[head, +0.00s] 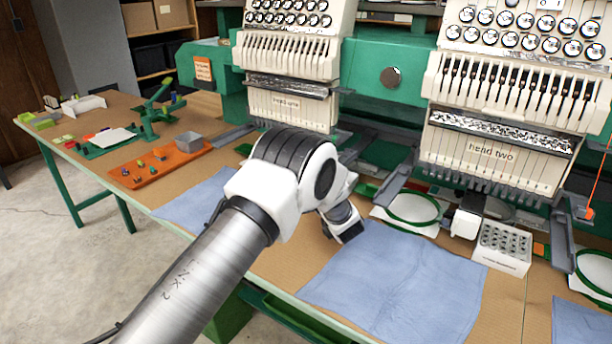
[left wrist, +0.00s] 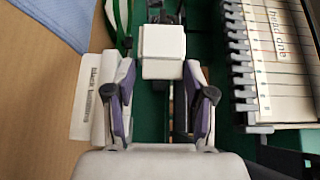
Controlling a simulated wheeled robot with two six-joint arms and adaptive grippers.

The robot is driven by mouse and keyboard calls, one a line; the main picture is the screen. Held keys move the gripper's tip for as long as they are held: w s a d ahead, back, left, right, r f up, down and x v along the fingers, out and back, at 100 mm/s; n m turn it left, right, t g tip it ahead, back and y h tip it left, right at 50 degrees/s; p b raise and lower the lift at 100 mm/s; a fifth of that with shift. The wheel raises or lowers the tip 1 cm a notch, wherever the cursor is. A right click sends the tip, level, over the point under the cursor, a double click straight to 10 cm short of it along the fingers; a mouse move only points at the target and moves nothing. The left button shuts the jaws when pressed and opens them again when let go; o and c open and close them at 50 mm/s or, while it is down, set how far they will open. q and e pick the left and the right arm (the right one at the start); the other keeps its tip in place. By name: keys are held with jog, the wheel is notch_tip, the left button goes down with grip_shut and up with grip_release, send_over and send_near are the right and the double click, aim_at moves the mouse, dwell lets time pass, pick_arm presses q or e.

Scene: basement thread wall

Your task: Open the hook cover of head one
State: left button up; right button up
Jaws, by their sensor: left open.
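Head one (head: 285,107) is the white, labelled machine head at the upper middle of the head view. In the left wrist view its labelled front (left wrist: 275,50) is at the right. A white block (left wrist: 162,42), which looks like the hook cover, sits on a dark arm there. In the head view my left arm hides that spot. My left gripper (left wrist: 161,72) is open, its fingers on either side of the block's near end; I cannot tell whether they touch it. My right gripper is not in view.
Head two (head: 493,150) stands right, with a similar white block (head: 466,222) and a bobbin box (head: 503,247) below it. Blue cloth (head: 385,285) lies on the table. An orange tray (head: 160,162) is left. A printed white label (left wrist: 88,95) lies beside my left finger.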

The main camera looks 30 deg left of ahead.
pick_arm(q)
jog(key=v, duration=1)
jog(key=shift+s, duration=0.2)
jog(key=shift+d, duration=0.15)
